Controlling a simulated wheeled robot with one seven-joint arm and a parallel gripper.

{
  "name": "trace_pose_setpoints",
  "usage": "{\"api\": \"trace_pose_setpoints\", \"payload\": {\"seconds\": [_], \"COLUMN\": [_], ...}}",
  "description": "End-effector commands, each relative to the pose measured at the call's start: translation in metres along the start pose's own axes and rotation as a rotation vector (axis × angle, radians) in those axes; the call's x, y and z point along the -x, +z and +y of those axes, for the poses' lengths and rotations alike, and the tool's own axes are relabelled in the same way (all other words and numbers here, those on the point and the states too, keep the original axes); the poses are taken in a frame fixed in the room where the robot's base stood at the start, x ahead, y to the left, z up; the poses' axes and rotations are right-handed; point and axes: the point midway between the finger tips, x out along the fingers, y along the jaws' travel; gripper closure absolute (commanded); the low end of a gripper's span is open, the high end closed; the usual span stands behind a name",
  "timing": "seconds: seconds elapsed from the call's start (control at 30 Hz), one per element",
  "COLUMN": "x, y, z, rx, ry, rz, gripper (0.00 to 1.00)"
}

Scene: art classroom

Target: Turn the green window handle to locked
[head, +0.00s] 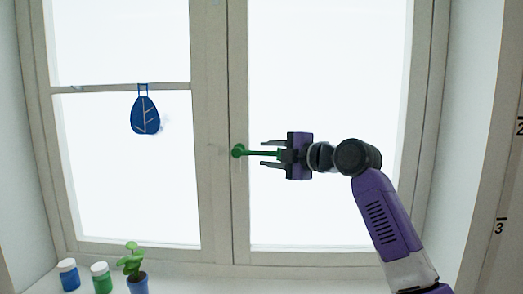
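The green window handle (260,153) sits on the middle frame post of the window (215,120). Its round base is on the post and its lever points horizontally to the right, across the right pane. My gripper (271,153) comes from the right with its two dark fingers pointing left, one above and one below the lever. The fingers are apart, with gaps between them and the lever in this view. I cannot tell whether the lever lies at the same depth as the fingers.
A blue leaf-shaped ornament (145,115) hangs on the left pane. On the sill at lower left stand a blue jar (69,276), a green jar (102,279) and a small plant in a blue pot (137,284). The area around the handle is otherwise clear.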

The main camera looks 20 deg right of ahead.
Motion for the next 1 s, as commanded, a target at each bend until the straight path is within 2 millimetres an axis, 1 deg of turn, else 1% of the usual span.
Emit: {"api": "trace_pose_setpoints", "payload": {"seconds": [0.03,0.1,0.2,0.33,0.57,0.6,0.67,0.7,0.77,1.0], "x": [-0.008,-0.016,-0.024,-0.029,-0.029,-0.029,-0.029,-0.029,-0.029,-0.029], "y": [-0.001,-0.001,0.000,0.000,0.000,0.000,0.000,0.000,0.000,0.000], "z": [0.002,0.002,0.001,0.000,0.000,0.000,0.000,0.000,0.000,0.000], "rx": [-0.002,-0.002,-0.002,-0.001,-0.001,-0.001,-0.001,-0.001,-0.001,-0.001], "ry": [-0.002,-0.002,0.000,0.001,0.001,0.001,0.001,0.001,0.001,0.001], "rz": [0.001,0.001,0.000,0.000,-0.001,-0.001,-0.001,-0.001,-0.001,-0.001], "gripper": [0.64,0.64,0.64,0.64,0.64,0.68,0.80,0.87,0.99,1.00]}}
